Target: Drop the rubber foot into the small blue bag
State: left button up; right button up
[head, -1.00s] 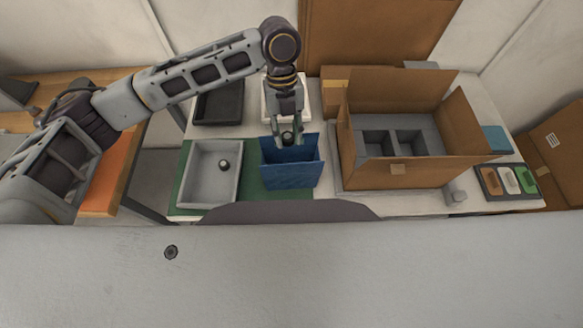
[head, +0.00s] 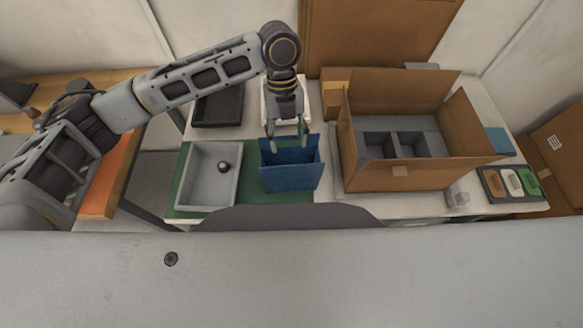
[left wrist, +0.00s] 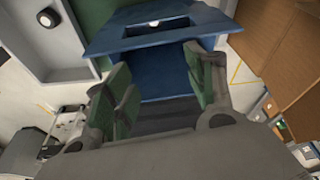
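The small blue bag (head: 290,178) stands upright with its mouth open, on the green mat beside the grey tray. My left gripper (head: 287,130) is above the bag's mouth, fingers spread and empty. In the left wrist view, its green-padded fingers (left wrist: 160,92) are apart over the blue bag (left wrist: 118,42). No rubber foot shows between them, and the shaded bottom of the bag is partly hidden by the gripper. One dark round rubber foot (head: 223,166) lies in the grey tray; it also shows in the left wrist view (left wrist: 47,18). My right gripper is not in view.
The grey tray (head: 190,183) is left of the bag. An open cardboard box (head: 400,178) with grey compartments stands to the right. A black tray (head: 218,108) is behind. A dark holder with coloured pieces (head: 512,182) is at far right.

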pick_arm(q)
jog(key=v, duration=1.2)
dwell(0.4)
jog(key=shift+s, duration=0.2)
dwell(0.8)
